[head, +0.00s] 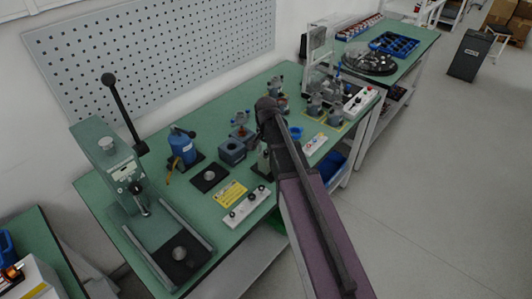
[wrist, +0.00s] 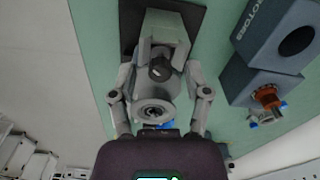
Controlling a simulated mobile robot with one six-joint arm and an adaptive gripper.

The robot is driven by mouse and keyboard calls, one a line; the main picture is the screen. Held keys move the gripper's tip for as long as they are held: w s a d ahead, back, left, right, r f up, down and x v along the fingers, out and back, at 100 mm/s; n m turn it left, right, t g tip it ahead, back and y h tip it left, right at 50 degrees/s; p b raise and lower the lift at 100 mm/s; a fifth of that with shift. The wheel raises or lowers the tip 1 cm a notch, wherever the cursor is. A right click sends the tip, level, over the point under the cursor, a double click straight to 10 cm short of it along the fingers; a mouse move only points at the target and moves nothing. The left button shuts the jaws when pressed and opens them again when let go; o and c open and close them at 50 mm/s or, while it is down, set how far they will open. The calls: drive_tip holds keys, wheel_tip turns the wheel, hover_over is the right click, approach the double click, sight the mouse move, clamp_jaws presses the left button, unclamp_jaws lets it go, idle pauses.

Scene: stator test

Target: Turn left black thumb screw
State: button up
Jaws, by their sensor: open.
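In the wrist view, a black slotted knob (wrist: 159,69), which looks like a thumb screw, sits on a grey metal fixture (wrist: 165,28) on a dark base plate. A round metal part (wrist: 154,112) shows below the knob. My gripper (wrist: 159,75) is open, with one finger on each side of the fixture and the knob between them. I cannot tell whether the fingers touch anything. No second black screw is clear, so I cannot tell if this is the left one. In the head view my arm covers much of this spot, and the fingers are not clear.
A blue-grey block marked ROTORS (wrist: 277,35) stands close on the right in the wrist view, with a copper-coloured part (wrist: 267,98) near it. In the head view, a green press (head: 125,172) and blue device (head: 183,147) stand to the left on the green table (head: 150,150).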

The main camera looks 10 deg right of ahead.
drive_tip(key=shift+c, duration=0.2)
clamp_jaws()
drive_tip(key=shift+n, duration=0.5)
drive_tip(key=n, duration=0.3)
drive_tip(key=shift+n, duration=1.9)
